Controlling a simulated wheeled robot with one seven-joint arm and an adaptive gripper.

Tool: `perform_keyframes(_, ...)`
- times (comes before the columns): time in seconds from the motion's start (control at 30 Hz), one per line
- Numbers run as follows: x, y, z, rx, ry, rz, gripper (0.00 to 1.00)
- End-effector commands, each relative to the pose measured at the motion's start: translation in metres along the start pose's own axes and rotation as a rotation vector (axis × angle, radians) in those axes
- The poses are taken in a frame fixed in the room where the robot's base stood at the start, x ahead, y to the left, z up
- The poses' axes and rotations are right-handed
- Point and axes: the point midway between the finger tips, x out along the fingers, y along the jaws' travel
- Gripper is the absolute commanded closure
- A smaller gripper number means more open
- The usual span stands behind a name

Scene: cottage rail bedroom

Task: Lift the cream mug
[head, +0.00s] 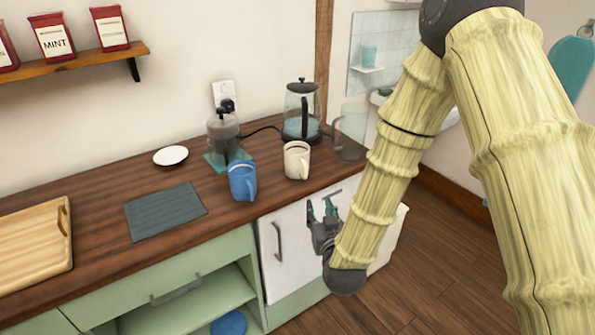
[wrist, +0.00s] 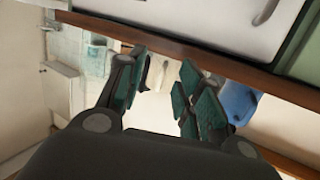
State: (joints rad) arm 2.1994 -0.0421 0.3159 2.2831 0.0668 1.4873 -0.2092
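The cream mug (head: 296,161) stands upright near the front edge of the wooden counter (head: 95,202). Its handle points toward the front right. My gripper (head: 321,206) is in front of the counter, to the right of the mug and lower in the head view, apart from it. In the wrist view, which is turned over, my gripper (wrist: 164,70) has its green-padded fingers spread and empty. The cream mug (wrist: 158,75) shows beyond the gap between them, partly hidden by the fingers.
A blue mug (head: 242,182) stands close to the left of the cream mug; it also shows in the wrist view (wrist: 238,101). A kettle (head: 301,112) and a clear jug (head: 349,134) stand behind. A coffee press (head: 223,134), plate (head: 171,155) and dark mat (head: 165,211) lie left.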

Motion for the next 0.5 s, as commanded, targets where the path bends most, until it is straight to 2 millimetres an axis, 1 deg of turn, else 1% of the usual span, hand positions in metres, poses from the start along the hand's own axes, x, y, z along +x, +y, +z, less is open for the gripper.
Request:
perform_keyframes(0.03,0.005,-0.005,-0.016,-0.004,0.053,-0.001,0.64)
perform_keyframes(0.1,0.009,-0.011,-0.036,-0.008,0.109,0.000,0.64)
perform_keyframes(0.2,0.013,-0.015,-0.052,-0.012,0.151,0.001,0.64)
perform_keyframes(0.27,0.017,-0.016,-0.057,-0.012,0.161,0.002,0.64)
perform_keyframes(0.5,0.049,-0.017,-0.064,-0.011,0.164,0.002,0.64)
